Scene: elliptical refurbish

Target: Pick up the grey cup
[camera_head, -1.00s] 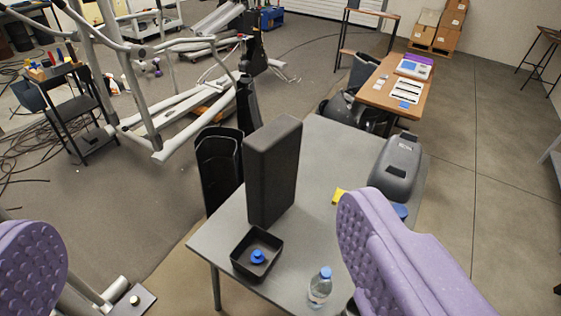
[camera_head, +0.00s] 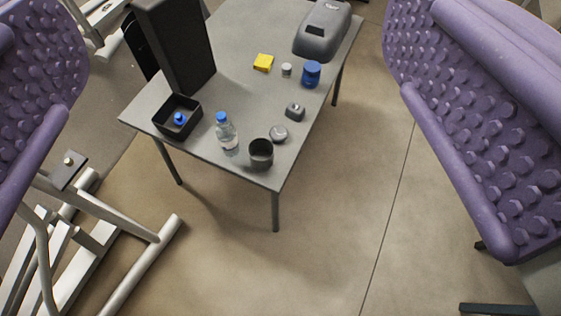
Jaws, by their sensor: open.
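The grey cup (camera_head: 261,158) is dark, open-topped and upright near the front corner of the grey table (camera_head: 240,95). Its rim and front side are in plain view. My gripper (camera_head: 240,110) shows as two purple, studded fingers, one at the left edge and one at the right. The fingers stand wide apart and nothing is between them in their grip. The cup appears in the gap between them in the picture, well beyond and below them, and neither finger touches it.
Close left of the cup stands a clear bottle (camera_head: 227,135); a round grey item (camera_head: 279,133) lies behind it. A black tray (camera_head: 186,107), tall black box (camera_head: 178,45), blue jar (camera_head: 311,75) and yellow block (camera_head: 263,63) are farther off.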

